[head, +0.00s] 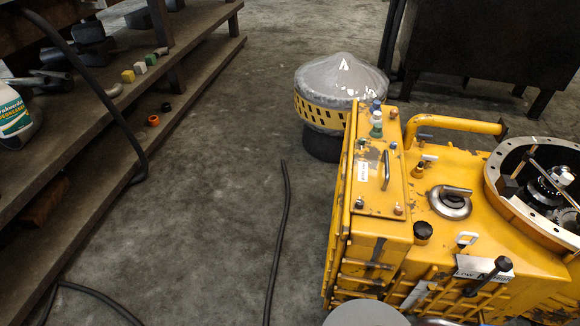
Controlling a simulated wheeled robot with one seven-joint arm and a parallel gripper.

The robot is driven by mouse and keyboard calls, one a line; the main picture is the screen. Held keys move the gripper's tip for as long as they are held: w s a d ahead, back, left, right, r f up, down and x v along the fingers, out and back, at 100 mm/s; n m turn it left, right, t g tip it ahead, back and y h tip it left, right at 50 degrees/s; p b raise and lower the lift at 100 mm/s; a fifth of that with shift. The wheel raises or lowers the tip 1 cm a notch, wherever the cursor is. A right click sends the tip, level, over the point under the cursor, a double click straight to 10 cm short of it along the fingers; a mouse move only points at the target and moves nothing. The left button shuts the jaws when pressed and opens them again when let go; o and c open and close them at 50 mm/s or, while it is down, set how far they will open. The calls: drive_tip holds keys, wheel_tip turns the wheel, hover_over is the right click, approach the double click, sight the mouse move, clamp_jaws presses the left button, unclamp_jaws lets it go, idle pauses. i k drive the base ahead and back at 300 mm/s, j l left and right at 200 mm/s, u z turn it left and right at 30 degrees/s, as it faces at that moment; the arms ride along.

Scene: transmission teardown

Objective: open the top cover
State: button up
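The yellow transmission housing (455,225) stands at the right of the head view. On its left end is a raised yellow box whose flat top cover (376,190) carries a metal handle (385,170), a small white label (363,171) and bolts at its corners. The cover lies flat on the box and looks closed. My gripper is not in view. A light grey rounded shape (365,314) at the bottom edge looks like part of my arm.
A yellow tube rail (455,125), a lifting ring (450,201) and a black-knobbed lever (490,275) stick up from the housing. Open gears (550,185) show at right. A plastic-wrapped drum part (340,85) stands behind. Shelves (90,115) line the left; a cable (277,245) crosses the floor.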

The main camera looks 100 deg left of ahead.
sight(377, 176)
drive_tip(key=j+u, duration=0.1)
drive_tip(key=u, duration=2.65)
drive_tip(key=i+j+z, duration=0.2)
drive_tip(key=j, duration=0.15)
drive_tip(key=j+z, duration=0.2)
drive_tip(key=j, duration=0.2)
drive_tip(key=i+j+z, duration=0.15)
drive_tip(key=j, duration=0.2)
drive_tip(key=k, duration=0.05)
